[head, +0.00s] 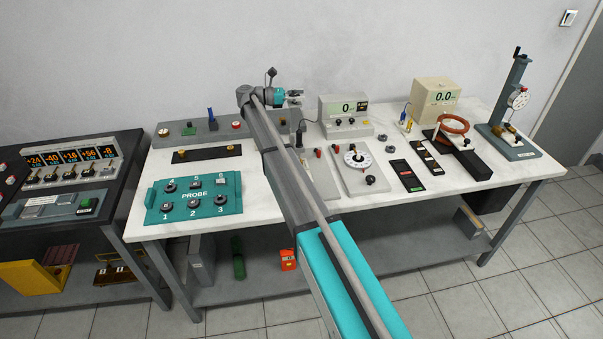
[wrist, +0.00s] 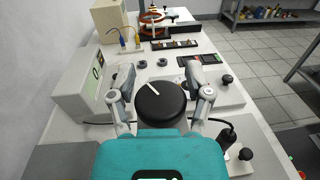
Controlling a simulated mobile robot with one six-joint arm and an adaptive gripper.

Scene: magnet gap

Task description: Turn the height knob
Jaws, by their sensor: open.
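In the wrist view, a round black knob (wrist: 160,102) with a white pointer line on top lies between the two fingers of my gripper (wrist: 160,80). I read no label on it, so I cannot tell for sure that it is the height knob. The gripper is open, with one finger to the left of the knob and one to the right. Contact with the knob is not clear. In the head view my gripper (head: 293,97) is over the back of the white table, and I cannot make out the knob there.
A white meter (head: 343,113) stands close to the gripper; it also shows in the wrist view (wrist: 88,90). A dial plate (head: 357,159), black panels (head: 408,175) and a gauge stand (head: 516,100) are to the right. A teal probe box (head: 194,198) is at front left.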

